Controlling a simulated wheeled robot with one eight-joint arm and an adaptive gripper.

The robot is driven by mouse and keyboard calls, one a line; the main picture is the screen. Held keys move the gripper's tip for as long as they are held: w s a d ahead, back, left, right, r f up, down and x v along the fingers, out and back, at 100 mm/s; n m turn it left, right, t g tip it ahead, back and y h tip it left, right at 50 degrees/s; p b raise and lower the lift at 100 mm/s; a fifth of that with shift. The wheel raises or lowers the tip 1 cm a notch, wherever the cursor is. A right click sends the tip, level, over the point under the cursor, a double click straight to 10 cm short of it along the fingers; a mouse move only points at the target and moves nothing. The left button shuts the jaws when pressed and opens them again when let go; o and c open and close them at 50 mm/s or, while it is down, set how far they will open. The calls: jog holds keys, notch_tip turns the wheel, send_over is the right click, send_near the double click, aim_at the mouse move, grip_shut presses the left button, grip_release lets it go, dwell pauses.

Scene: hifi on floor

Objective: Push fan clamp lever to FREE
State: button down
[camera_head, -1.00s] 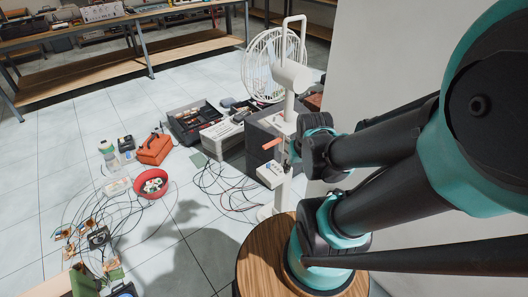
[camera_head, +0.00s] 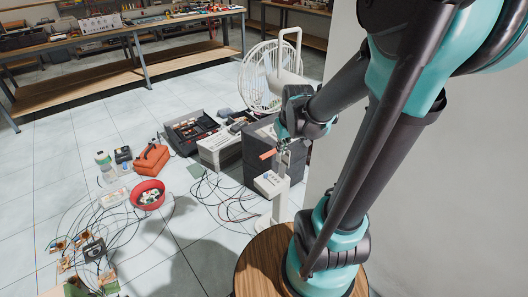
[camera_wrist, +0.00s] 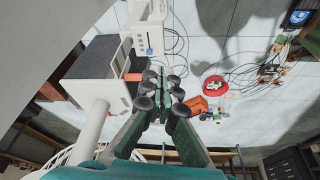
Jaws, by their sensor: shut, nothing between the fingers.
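The standing fan has a white wire cage (camera_head: 258,85), a white post (camera_head: 282,192) and a white control box (camera_head: 268,184) low on the post. An orange lever (camera_head: 267,154) sticks out to the left of the post, above the control box. In the wrist view the orange lever (camera_wrist: 133,77) shows beside the white post (camera_wrist: 96,122). My gripper (camera_wrist: 161,90) is shut and empty, just right of the lever there; I cannot tell whether they touch. In the head view my gripper (camera_head: 282,146) is at the post near the lever, and my wrist hides part of the post.
A dark cabinet (camera_head: 258,150) stands behind the post, with a pale wall (camera_head: 430,190) to the right. A round wooden top (camera_head: 250,265) is in front. A red bowl (camera_head: 149,195), an orange toolbox (camera_head: 151,158) and loose cables lie on the floor.

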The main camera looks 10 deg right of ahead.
jog(key=w+a+n, duration=0.2)
jog(key=w+n, duration=0.1)
jog(key=w, duration=0.9)
jog(key=shift+w+a+r+g+y, duration=0.25)
jog(key=shift+w+r+g+y, duration=0.05)
jog(key=shift+r+y, duration=0.1)
send_near(263, 155)
jog(key=x, duration=0.5)
jog(key=shift+w+a, duration=0.15)
jog(key=shift+w, duration=0.05)
jog(key=shift+f, duration=0.75)
jog(key=shift+w, duration=0.1)
